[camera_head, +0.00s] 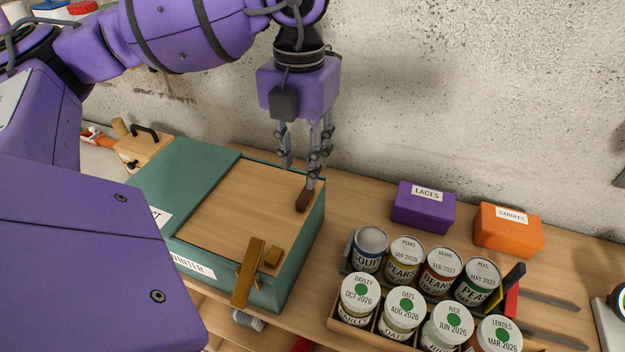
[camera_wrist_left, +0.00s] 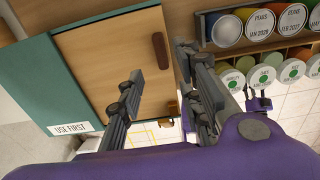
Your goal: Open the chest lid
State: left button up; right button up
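The chest (camera_head: 165,190) is a teal box on the bench, with a flat pale-wood lid panel (camera_head: 225,205) in its top. It also shows in the left wrist view (camera_wrist_left: 30,75). A dark brown handle (camera_head: 304,201) sits on the panel near its right rear edge; the left wrist view shows it too (camera_wrist_left: 160,50). A wooden latch piece (camera_head: 247,275) lies across the front edge, beside a small block (camera_head: 273,257). My left gripper (camera_head: 300,173) is open, pointing down just above the handle; contact is unclear. My right gripper (camera_wrist_left: 257,101) shows only small in the left wrist view.
Labelled cans (camera_head: 370,250) and jars (camera_head: 359,300) stand in rows right of the chest. A purple box (camera_head: 423,207) and an orange box (camera_head: 508,230) sit by the wall. A wooden box with a black handle (camera_head: 143,145) stands behind the chest's left side.

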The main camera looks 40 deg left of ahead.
aim_at(303, 195)
pick_arm(q)
notch_tip(303, 195, down, 7)
jog(key=shift+s+d+f, duration=0.15)
grip_shut()
dwell(0.4)
